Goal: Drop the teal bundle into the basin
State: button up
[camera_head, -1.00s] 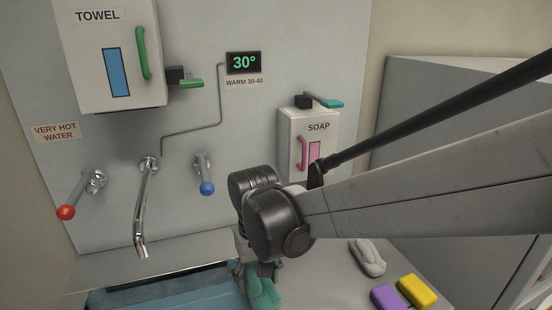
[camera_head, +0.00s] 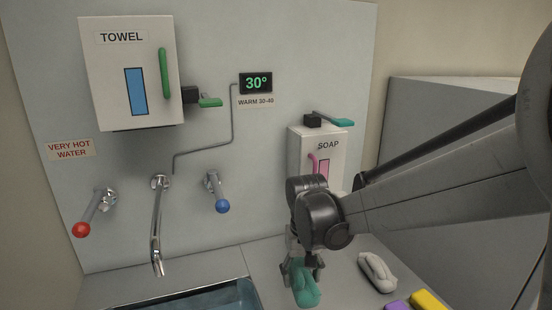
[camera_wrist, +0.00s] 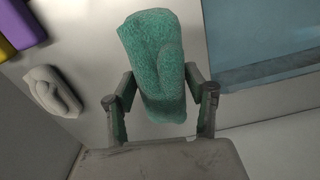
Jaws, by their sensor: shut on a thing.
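The teal bundle (camera_head: 306,288) is held in my gripper (camera_head: 303,264), at the right of the basin (camera_head: 258,292) in the head view. In the wrist view the bundle (camera_wrist: 152,62) lies between my two fingers (camera_wrist: 160,102) and sticks out past them. The basin's blue-grey inside shows in the wrist view (camera_wrist: 262,42), to the right of the bundle and apart from it. The bundle appears over the counter rather than over the basin. Its height above the counter is hard to tell. Most of the basin is outside the head view.
A faucet (camera_head: 157,225) hangs over the basin's left part. Hot (camera_head: 82,229) and cold (camera_head: 222,206) levers stick out from the wall. A pale grey bundle (camera_head: 377,272), a purple block (camera_head: 397,306) and a yellow block (camera_head: 428,299) lie on the right. The soap dispenser (camera_head: 300,147) is behind my gripper.

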jog(key=w+d+f+m, duration=0.1)
jog(key=w+d, duration=0.1)
jog(key=d, duration=0.5)
jog(key=w+d+f+m, duration=0.1)
jog(key=w+d, duration=0.2)
jog(key=d, duration=0.3)
jog(key=shift+w+d, duration=0.3)
jog(key=shift+d, duration=0.05)
